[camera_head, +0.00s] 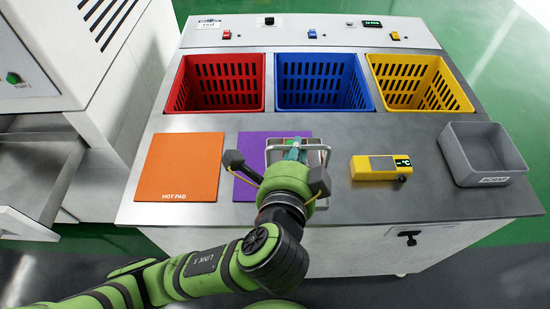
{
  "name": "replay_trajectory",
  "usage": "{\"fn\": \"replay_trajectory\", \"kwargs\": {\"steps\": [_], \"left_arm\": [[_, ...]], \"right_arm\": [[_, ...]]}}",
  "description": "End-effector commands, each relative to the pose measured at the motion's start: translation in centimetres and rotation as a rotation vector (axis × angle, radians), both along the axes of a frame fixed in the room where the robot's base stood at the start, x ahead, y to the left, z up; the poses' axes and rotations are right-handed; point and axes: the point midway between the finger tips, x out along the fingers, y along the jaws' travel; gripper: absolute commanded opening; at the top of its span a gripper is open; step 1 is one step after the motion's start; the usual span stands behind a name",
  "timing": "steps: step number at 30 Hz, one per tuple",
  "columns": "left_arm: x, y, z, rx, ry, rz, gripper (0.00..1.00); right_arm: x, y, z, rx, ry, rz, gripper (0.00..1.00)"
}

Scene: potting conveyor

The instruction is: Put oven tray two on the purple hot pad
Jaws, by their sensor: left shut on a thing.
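The purple hot pad (255,148) lies flat on the grey counter, partly covered by my left gripper and the tray. A small silvery tray (328,150) with a raised frame shows just beyond my left gripper (292,160), with some green and reddish contents visible. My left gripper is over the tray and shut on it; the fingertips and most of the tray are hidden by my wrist. The tray overlaps the right part of the pad in the picture and reaches past its right edge. I cannot tell whether it touches the pad. My right gripper is not in view.
An orange hot pad (180,165) lies bare at left. A yellow handheld meter (373,168) and grey scrap bin (460,160) stand at right. Red (215,107), blue (322,106) and yellow (418,108) baskets line the back. An open drawer (30,225) is at far left.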

Motion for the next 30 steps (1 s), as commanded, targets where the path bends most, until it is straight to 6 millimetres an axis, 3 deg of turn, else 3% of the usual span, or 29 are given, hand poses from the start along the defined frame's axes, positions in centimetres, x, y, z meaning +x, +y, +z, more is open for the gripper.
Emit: {"fn": "replay_trajectory", "kwargs": {"steps": [16, 22, 30], "left_arm": [[9.7, 3.5, -5.9, 0.002, -0.005, 0.000, 0.00], [10.7, 3.8, -7.1, 0.000, -0.001, -0.002, 0.00], [10.7, 3.8, -10.4, 0.000, -0.003, -0.003, 0.00]], "right_arm": [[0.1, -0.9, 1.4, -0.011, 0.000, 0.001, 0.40], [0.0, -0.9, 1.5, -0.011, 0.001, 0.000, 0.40], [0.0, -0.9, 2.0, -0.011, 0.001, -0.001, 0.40]]}}
